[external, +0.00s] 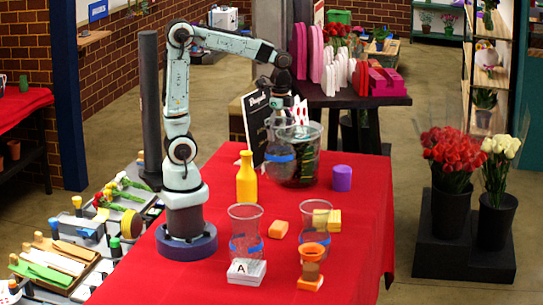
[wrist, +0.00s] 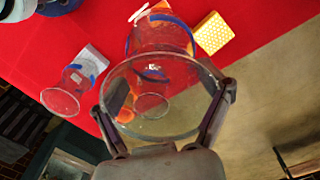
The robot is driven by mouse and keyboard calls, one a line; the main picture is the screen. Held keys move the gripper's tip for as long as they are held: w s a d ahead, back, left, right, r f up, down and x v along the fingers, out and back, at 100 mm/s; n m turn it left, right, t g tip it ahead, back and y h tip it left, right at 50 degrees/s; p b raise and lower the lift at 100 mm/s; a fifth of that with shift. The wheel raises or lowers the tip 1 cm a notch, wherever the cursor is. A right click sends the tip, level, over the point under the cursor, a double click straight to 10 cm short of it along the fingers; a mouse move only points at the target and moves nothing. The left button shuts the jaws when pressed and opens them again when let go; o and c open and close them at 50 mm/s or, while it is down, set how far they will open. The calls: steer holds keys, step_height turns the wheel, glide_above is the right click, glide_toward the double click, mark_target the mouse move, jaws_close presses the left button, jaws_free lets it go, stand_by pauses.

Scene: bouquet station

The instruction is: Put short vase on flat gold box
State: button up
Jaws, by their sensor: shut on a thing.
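My gripper (external: 280,101) is shut on the clear glass short vase (external: 281,168), holding it upright near its rim, above the red table. The vase has a blue band. In the wrist view, the fingers of my gripper (wrist: 165,108) are on either side of its wide rim (wrist: 152,136). The flat gold box (external: 334,222) is on the table, lower right of the held vase and partly behind another clear vase. A yellow dotted box, apparently the same one, shows in the wrist view (wrist: 214,33). The held vase's base is hard to make out against the glassware behind it.
A yellow bottle (external: 246,181), orange block (external: 278,229) and purple cylinder (external: 342,178) are nearby.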

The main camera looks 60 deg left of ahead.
steer(key=shift+w+f, duration=0.15)
steer(key=shift+f, duration=0.1)
steer(key=w+d+f, duration=0.3)
steer(key=w+f, duration=1)
steer(key=shift+w, duration=0.2)
steer(key=shift+f, duration=0.1)
steer(key=o, duration=1.2)
